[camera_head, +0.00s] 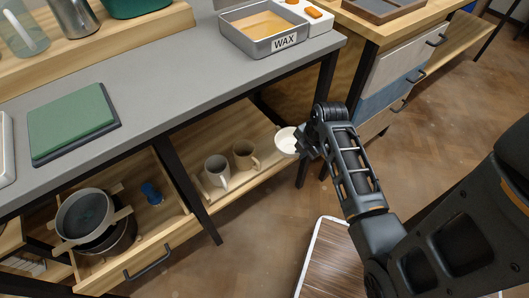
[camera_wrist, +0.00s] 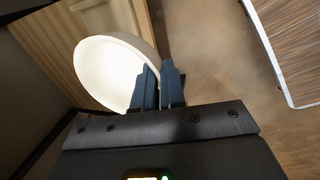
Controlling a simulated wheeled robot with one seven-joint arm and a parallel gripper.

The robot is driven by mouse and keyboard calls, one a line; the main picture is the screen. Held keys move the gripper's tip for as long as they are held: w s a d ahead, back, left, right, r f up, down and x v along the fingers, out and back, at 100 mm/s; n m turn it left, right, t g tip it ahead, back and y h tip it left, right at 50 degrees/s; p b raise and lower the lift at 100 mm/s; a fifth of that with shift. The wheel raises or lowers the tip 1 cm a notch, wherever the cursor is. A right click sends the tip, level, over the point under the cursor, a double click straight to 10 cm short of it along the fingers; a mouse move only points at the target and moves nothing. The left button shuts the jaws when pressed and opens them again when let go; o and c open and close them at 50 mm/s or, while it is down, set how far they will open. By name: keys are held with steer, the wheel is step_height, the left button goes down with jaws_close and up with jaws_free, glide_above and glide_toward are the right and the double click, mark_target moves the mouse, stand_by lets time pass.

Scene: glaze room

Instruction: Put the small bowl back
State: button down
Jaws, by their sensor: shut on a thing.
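The small white bowl (camera_head: 287,141) is in my gripper (camera_head: 302,145), to the right of the two mugs and near the table's right front leg. In the wrist view the bowl (camera_wrist: 108,72) is tilted, with its pale inside facing the camera. My gripper (camera_wrist: 158,85) is shut on the bowl's wall near its right edge. The fingers hide part of the rim. In the head view my gripper's fingertips are small and partly hidden by the wrist.
A low wooden shelf (camera_head: 238,185) under the grey worktop (camera_head: 160,87) holds a pale mug (camera_head: 217,171) and a brown mug (camera_head: 245,155). An open drawer (camera_head: 165,240) with pots is at lower left. A wax tray (camera_head: 262,30) stands above. A wood-topped surface (camera_head: 333,262) is at lower centre.

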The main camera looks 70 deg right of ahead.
steer(key=shift+s+d+f, duration=0.1)
steer(key=shift+d+f, duration=0.2)
steer(key=w+d+f+b, duration=0.1)
steer(key=w+d+f, duration=0.1)
steer(key=w, duration=0.1)
steer(key=w+d+f+b, duration=0.1)
steer(key=w+f, duration=0.1)
steer(key=w, duration=0.1)
steer(key=w+d+f+b, duration=0.2)
steer(key=w, duration=0.1)
steer(key=shift+w+d+f, duration=0.35)
steer(key=shift+f, duration=0.05)
steer(key=shift+f+b, duration=0.7)
steer(key=shift+f, duration=1.2)
steer(key=shift+f, duration=0.1)
steer(key=c, duration=1.2)
jaws_free()
